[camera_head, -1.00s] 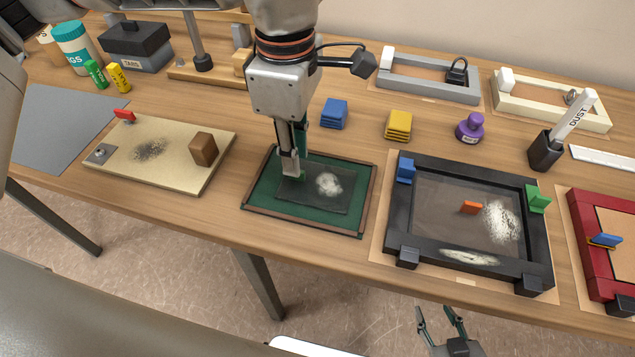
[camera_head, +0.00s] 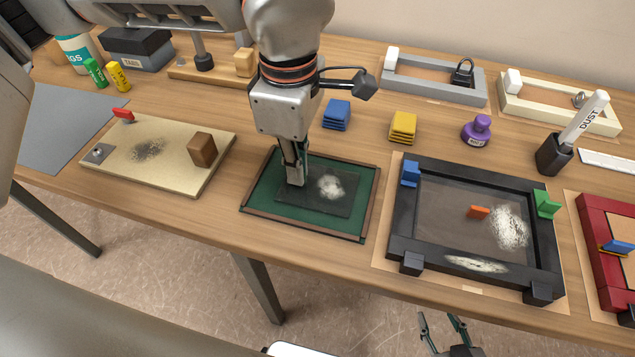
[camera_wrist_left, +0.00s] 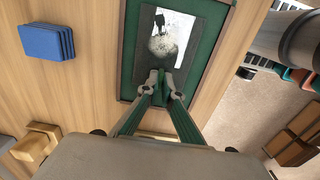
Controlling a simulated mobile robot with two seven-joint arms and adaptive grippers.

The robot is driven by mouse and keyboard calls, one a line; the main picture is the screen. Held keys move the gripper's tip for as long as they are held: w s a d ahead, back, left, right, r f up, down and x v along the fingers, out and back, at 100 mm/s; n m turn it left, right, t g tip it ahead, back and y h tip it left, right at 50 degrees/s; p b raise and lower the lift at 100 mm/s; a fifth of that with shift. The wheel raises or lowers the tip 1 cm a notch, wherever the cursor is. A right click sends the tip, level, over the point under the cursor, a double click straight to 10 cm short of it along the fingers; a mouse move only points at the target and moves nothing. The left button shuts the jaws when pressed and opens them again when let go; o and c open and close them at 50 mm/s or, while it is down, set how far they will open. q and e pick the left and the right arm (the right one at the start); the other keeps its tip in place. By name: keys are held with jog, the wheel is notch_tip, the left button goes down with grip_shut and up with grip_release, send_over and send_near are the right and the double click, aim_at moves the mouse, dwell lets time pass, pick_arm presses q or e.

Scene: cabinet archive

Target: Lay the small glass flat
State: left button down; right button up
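The small glass (camera_head: 313,201) is a dark, see-through pane with a white dusty patch. It lies inside the green framed tray (camera_head: 262,199) and looks flat or nearly flat. It also shows in the left wrist view (camera_wrist_left: 192,62), with a bright reflection. My left gripper (camera_head: 295,182) points down at the pane's left end. In the left wrist view its fingertips (camera_wrist_left: 160,82) are close together with a narrow gap, green between them. Whether they grip or only touch the glass is unclear. My right gripper (camera_head: 443,325) is at the bottom edge, fingers apart and empty, partly cut off.
A black frame (camera_head: 400,218) with clips stands right of the tray. A beige board (camera_head: 184,173) with a brown block lies left. Bare table surrounds the tray.

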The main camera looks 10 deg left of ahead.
dwell(0.4)
pick_arm(q)
jog(key=shift+r+p, duration=1.45)
jog(key=shift+r, duration=1.05)
pick_arm(e)
jog(key=shift+t, duration=0.3)
jog(key=r, duration=0.1)
jog(key=w+r, duration=0.1)
jog(key=r, duration=0.2)
jog(key=shift+w+r, duration=0.25)
jog(key=shift+w, duration=0.1)
